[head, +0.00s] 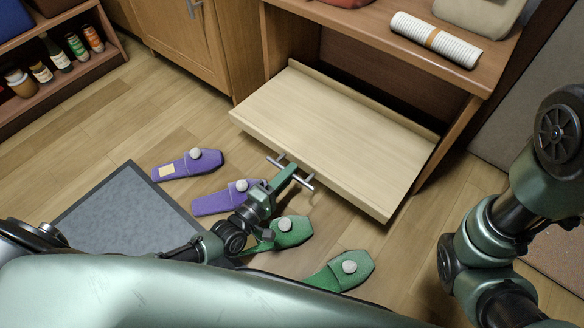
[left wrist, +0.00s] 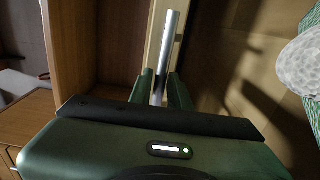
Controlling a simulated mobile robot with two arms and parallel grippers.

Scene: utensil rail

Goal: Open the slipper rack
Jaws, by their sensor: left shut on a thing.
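The slipper rack (head: 335,135) is a pale wooden tray that sticks out of the low opening of a brown cabinet. Its top is bare. A silver bar handle (head: 308,184) is at its front edge. It also shows in the left wrist view as a metal bar (left wrist: 170,40). My left gripper (head: 289,172) is shut on this handle, with the bar between its fingers. The fingers hide the middle of the bar. My right arm shows at the right, but its gripper is out of view.
Two purple slippers (head: 188,164) and two green slippers (head: 342,271) with pale pompoms lie on the floor near my left arm. A grey mat (head: 118,212) is at the left. A rolled white towel (head: 435,39) lies on the cabinet top. A low shelf with bottles stands far left.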

